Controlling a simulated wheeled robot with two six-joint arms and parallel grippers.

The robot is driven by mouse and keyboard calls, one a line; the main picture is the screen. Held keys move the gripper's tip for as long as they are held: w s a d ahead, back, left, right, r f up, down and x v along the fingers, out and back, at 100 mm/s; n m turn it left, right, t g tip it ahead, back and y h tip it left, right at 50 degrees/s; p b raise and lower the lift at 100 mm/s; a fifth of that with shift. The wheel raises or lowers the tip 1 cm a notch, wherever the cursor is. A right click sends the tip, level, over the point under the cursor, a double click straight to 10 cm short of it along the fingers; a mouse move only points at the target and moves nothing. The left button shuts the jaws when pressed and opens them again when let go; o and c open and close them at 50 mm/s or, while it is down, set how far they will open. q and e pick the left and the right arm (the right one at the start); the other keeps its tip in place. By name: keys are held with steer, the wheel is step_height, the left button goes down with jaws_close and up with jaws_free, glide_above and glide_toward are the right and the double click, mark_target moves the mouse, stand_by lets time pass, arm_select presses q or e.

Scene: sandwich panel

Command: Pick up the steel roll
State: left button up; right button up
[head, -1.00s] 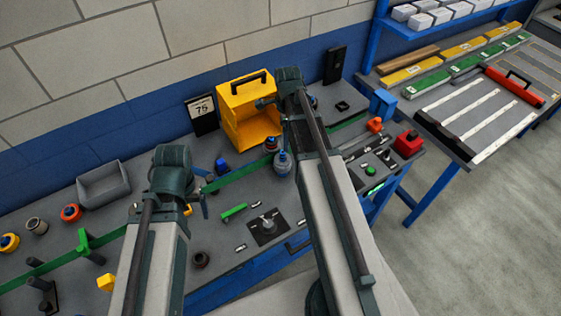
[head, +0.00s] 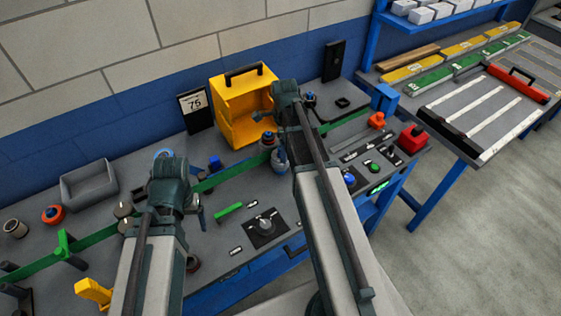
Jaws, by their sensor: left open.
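The steel roll (head: 15,228) looks like the small grey metal cylinder standing upright on the grey bench at the far left in the head view. My left gripper (head: 197,208) is over the bench, to the right of the roll and well apart from it. It is open, and my left arm's wrist hides most of it. My right arm reaches over the middle of the bench; its gripper jaws are hidden behind the wrist.
An orange-red roll (head: 53,214) and a grey tray (head: 88,184) stand near the steel roll. A green strip (head: 95,238) runs along the bench. A yellow box (head: 242,104) stands at the back, with a black sign (head: 195,108) beside it.

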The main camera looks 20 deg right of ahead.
arm_select(q)
step_height(320, 180, down, 5)
steer(key=b, duration=0.4)
arm_select(e)
steer(key=f, duration=0.5)
steer(key=shift+a, duration=0.35)
arm_select(q)
steer(key=shift+r, duration=0.15)
arm_select(e)
steer(key=shift+r, duration=0.15)
steer(key=c, duration=1.5)
steer(key=shift+c, duration=0.2)
arm_select(q)
steer(key=shift+r, duration=0.25)
arm_select(e)
steer(key=shift+r, duration=0.2)
arm_select(q)
step_height(320, 180, up, 18)
steer(key=p, duration=1.8)
steer(key=shift+f, duration=0.2)
arm_select(e)
step_height(320, 180, up, 18)
steer(key=shift+f, duration=0.2)
